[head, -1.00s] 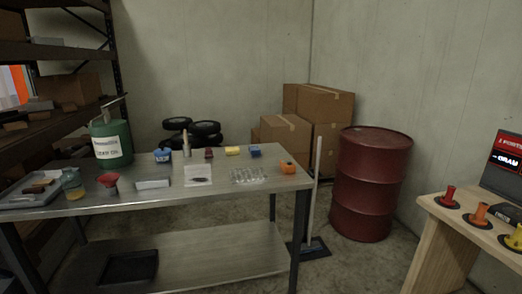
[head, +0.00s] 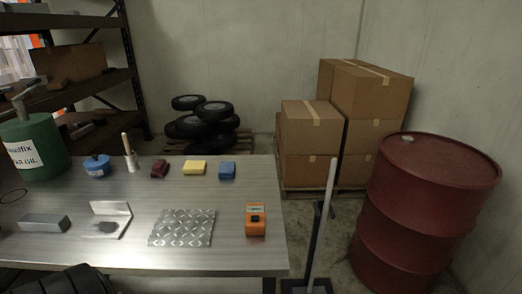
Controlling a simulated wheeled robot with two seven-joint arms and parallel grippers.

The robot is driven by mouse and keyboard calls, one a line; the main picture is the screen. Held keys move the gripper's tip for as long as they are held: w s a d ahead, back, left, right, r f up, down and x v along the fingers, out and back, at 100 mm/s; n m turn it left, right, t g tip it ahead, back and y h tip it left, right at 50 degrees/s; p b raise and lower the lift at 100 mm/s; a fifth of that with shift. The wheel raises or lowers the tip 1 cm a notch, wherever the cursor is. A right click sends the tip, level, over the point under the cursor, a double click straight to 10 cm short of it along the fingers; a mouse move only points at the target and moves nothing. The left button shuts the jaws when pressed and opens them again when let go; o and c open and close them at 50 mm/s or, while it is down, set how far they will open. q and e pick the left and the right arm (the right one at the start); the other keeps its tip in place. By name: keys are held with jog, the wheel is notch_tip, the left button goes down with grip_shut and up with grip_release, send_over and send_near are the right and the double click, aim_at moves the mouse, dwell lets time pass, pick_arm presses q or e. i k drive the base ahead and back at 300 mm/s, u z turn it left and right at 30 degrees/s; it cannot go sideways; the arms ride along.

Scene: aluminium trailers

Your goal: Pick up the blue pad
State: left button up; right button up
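The blue pad (head: 227,171) is a small block lying on the metal table (head: 180,260), near its back right part. It sits just right of a yellow pad (head: 195,168), with a dark red pad (head: 160,169) further left. Nothing touches or covers it. Neither gripper can be made out in the head view.
An orange device (head: 255,220) and a diamond-plate sheet (head: 182,227) lie in front of the pads. A blue container (head: 97,166), a brush (head: 130,153) and a green canister (head: 34,148) stand left.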

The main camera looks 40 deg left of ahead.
aim_at(227, 169)
jog(key=i, duration=1.05)
jog(key=u, duration=3.45)
